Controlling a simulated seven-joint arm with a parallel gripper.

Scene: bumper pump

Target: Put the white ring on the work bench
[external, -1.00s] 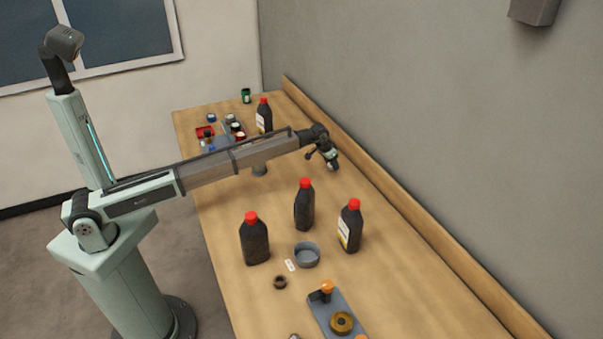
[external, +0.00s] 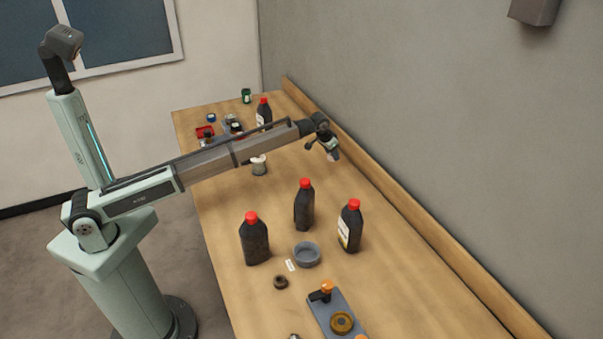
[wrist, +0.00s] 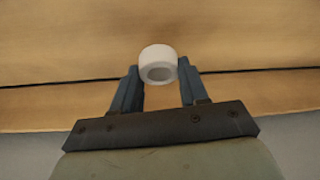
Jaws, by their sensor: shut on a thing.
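The white ring (wrist: 157,55) is between the fingertips of my gripper (wrist: 158,75) in the wrist view. My gripper is shut on it, and the ring's dark opening faces the camera. In the external view my gripper (external: 333,153) is at the far side of the work bench (external: 390,215), near the wall, and appears to be above the bench top. The ring is only a small pale spot at the fingertips there.
Black bottles with red caps stand mid-bench (external: 304,208), at the front left (external: 255,242) and right (external: 350,228). A grey bowl (external: 307,255) and a fixture plate (external: 335,318) are nearer. A wooden ledge (external: 430,230) runs along the wall. Bench between gripper and bottles is clear.

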